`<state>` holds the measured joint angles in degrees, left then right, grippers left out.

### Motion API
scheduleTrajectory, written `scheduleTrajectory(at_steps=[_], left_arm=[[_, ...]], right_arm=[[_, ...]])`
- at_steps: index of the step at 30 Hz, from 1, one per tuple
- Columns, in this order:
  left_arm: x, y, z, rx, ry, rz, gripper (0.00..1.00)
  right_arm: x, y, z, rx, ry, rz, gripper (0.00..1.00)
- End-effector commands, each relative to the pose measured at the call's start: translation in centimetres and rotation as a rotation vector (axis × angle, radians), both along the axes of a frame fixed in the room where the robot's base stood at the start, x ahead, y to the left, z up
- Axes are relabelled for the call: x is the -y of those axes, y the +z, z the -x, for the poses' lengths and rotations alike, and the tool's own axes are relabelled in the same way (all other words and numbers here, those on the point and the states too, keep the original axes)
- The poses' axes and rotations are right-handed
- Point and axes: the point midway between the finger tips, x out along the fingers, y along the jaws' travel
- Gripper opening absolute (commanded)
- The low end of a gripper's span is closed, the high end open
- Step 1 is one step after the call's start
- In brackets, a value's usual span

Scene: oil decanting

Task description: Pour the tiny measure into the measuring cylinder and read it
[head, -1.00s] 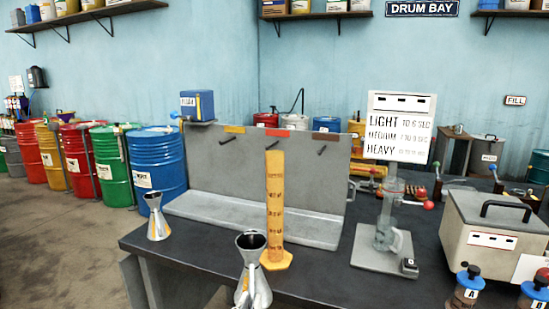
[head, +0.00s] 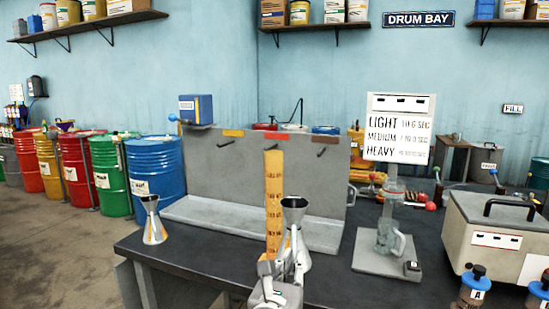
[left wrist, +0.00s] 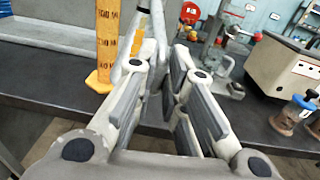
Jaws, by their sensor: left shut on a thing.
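The orange measuring cylinder (head: 273,185), with dark scale marks, stands upright on the bench, and its lower part is covered by my left gripper (head: 283,262) in the head view. The left gripper is shut on a shiny metal double-cone measure (head: 294,212), held upright with its mouth up, just right of the cylinder in the picture. Whether they touch I cannot tell, and the measure's contents cannot be seen. A second metal measure (head: 153,222) stands at the bench's left end. In the left wrist view, the cylinder (left wrist: 108,42) is left of the gripper (left wrist: 165,75). The right gripper is out of view.
A grey rack (head: 210,160) with pegs and a trough stands behind the cylinder. A stand (head: 382,263) with a glass mug and the LIGHT/MEDIUM/HEAVY sign (head: 398,127) is to the right, then a grey box (head: 495,235) and capped bottles (head: 473,288).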

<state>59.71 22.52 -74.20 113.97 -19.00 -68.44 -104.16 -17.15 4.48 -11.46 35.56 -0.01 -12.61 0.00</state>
Motion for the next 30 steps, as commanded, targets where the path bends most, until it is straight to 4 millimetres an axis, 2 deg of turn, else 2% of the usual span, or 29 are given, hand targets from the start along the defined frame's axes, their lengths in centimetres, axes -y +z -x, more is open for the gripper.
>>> scheduleTrajectory(at_steps=[13,30], left_arm=[[1.2,3.8,-2.8,0.011,0.045,0.001,0.0],[0.0,9.0,-5.0,0.005,0.171,0.004,0.0]], right_arm=[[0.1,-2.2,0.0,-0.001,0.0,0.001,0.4],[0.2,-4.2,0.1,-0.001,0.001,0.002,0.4]])
